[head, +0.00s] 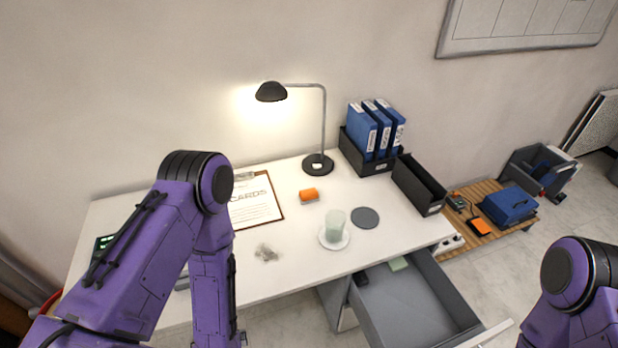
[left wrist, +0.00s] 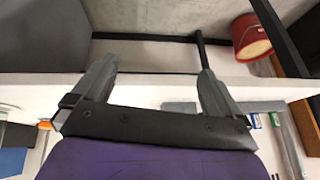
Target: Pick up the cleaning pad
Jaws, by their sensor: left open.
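A cup on a saucer (head: 333,241), a dark coaster (head: 365,218), a lamp (head: 318,165) and a clipboard (head: 279,210) stand around the orange block. A grey smudge (head: 266,253) marks the desk. The open drawer (head: 420,312) juts out in front. A red bucket (left wrist: 252,36) shows below.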

